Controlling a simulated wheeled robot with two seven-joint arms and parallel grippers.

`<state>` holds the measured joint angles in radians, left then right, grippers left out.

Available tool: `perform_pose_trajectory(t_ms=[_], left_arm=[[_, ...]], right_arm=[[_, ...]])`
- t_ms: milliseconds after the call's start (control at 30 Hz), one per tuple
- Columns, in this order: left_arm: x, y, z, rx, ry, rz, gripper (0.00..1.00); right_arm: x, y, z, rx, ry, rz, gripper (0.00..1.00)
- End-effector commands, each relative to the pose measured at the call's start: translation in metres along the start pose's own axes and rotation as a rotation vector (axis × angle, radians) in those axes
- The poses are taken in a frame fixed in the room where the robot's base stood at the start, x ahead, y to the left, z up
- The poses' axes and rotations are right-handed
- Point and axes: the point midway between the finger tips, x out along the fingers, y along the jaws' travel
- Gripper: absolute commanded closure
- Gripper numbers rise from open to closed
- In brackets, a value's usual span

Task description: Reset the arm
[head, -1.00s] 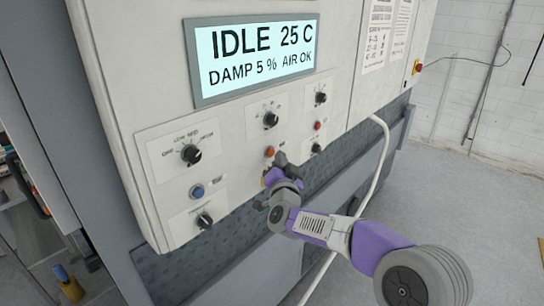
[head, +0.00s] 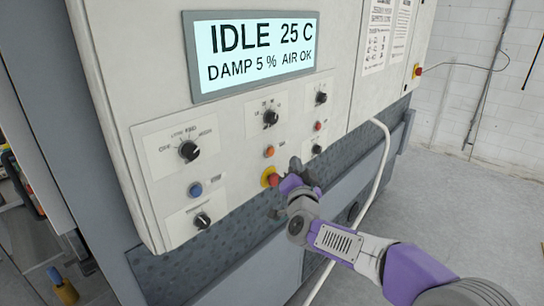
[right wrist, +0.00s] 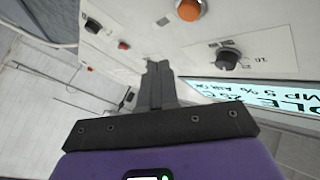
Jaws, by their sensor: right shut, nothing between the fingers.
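My right gripper (head: 296,167) is shut and empty in front of the lower part of the control panel, just right of a red mushroom button (head: 271,177) on a yellow base. I cannot tell whether it touches the panel. In the right wrist view its closed fingers (right wrist: 158,75) point toward the panel face. My purple and grey right arm reaches in from the lower right. My left gripper is not in view.
The washer's panel has a display (head: 254,53) reading IDLE 25 C, several black knobs, an orange button (head: 269,152) and a blue button (head: 195,190). A white hose (head: 375,180) hangs right of the panel. Open floor (head: 470,215) lies to the right.

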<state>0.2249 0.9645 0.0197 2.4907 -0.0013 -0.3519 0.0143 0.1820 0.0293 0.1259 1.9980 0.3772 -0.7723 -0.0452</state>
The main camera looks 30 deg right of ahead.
Motion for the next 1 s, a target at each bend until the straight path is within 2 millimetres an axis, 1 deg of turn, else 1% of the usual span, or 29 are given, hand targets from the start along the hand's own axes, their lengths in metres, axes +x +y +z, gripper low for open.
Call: perform_pose_trajectory(t_ms=[667, 767, 833, 867, 967, 1000], left_arm=[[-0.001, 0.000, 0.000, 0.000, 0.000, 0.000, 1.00], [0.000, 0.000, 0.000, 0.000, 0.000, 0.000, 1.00], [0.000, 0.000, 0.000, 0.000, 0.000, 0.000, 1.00], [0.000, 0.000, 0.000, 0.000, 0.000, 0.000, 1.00], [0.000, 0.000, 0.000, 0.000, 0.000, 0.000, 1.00], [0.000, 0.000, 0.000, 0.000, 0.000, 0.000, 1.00]], right_arm=[[0.000, 0.000, -0.001, 0.001, 0.001, 0.000, 1.00], [0.001, 0.001, 0.004, -0.002, -0.010, 0.002, 1.00], [0.001, 0.006, 0.020, -0.012, -0.042, 0.007, 1.00], [0.001, 0.009, 0.030, -0.018, -0.064, 0.010, 1.00], [-0.001, 0.024, 0.082, -0.049, -0.178, 0.024, 1.00], [-0.005, 0.032, 0.108, -0.063, -0.235, 0.032, 1.00]])
